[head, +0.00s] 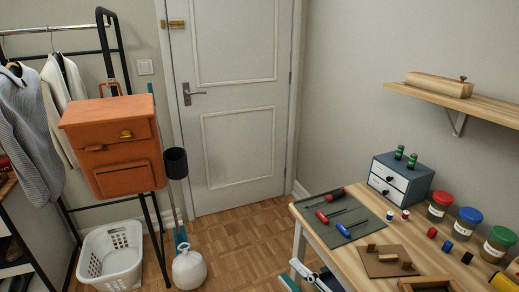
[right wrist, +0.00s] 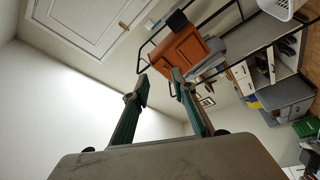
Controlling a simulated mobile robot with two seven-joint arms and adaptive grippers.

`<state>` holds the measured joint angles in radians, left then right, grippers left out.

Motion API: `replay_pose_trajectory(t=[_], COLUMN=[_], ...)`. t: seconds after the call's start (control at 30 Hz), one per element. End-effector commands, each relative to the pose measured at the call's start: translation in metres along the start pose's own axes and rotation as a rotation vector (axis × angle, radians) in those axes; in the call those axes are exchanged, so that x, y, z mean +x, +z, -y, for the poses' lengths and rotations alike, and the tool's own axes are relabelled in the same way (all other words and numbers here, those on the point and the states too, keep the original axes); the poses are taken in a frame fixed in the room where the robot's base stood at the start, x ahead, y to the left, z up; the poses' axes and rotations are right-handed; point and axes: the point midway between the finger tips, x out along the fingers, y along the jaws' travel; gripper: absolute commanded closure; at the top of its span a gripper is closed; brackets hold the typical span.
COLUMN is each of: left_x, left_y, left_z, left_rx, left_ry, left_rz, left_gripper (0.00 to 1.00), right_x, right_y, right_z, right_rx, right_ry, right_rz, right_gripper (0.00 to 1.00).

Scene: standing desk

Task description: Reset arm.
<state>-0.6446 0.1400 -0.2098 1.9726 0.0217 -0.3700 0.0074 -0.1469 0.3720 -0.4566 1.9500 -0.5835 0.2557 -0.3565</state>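My right gripper (right wrist: 161,84) shows in the right wrist view with its two teal-and-grey fingers apart and nothing between them. In the head view, white and teal parts of my right arm and gripper (head: 303,277) show at the bottom edge, beside the left front of the wooden desk (head: 335,237). My left gripper is in neither view.
The desk bears a grey mat (head: 337,217) with screwdrivers, a small drawer box (head: 402,180), lidded jars (head: 466,222) and a brown board (head: 386,261). Floor before the door is clear.

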Motion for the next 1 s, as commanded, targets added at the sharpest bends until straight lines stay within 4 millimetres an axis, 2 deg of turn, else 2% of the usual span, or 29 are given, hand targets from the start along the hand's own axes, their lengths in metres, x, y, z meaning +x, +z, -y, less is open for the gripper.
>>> replay_pose_trajectory(t=[0.03,0.1,0.2,0.3,0.4,0.5,0.6,0.67,0.83,0.9,1.0], left_x=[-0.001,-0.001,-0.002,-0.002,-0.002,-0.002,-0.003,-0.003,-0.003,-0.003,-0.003], left_y=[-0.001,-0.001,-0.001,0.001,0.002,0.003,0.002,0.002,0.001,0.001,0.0], left_z=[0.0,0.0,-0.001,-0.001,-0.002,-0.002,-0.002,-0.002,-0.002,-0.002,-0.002], left_rx=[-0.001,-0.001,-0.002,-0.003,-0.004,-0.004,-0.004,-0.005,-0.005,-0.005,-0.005], left_ry=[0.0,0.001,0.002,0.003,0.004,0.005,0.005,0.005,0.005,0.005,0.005], left_rz=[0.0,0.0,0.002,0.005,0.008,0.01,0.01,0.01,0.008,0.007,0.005], left_gripper=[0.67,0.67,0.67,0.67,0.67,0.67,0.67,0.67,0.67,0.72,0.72], right_x=[-0.02,-0.05,-0.098,-0.147,-0.189,-0.219,-0.235,-0.239,-0.24,-0.24,-0.24], right_y=[0.022,0.051,0.08,0.095,0.1,0.1,0.099,0.098,0.098,0.098,0.098], right_z=[0.019,0.045,0.086,0.125,0.155,0.177,0.188,0.191,0.192,0.192,0.192], right_rx=[0.131,0.299,0.51,0.684,0.818,0.907,0.956,0.969,0.971,0.971,0.97], right_ry=[-0.01,-0.023,-0.041,-0.057,-0.068,-0.076,-0.08,-0.08,-0.082,-0.082,-0.082], right_rz=[0.124,0.284,0.49,0.666,0.803,0.896,0.946,0.958,0.962,0.961,0.961], right_gripper=[0.74,0.74,0.74,0.74,0.74,0.74,0.74,0.74,0.74,0.74,0.74])
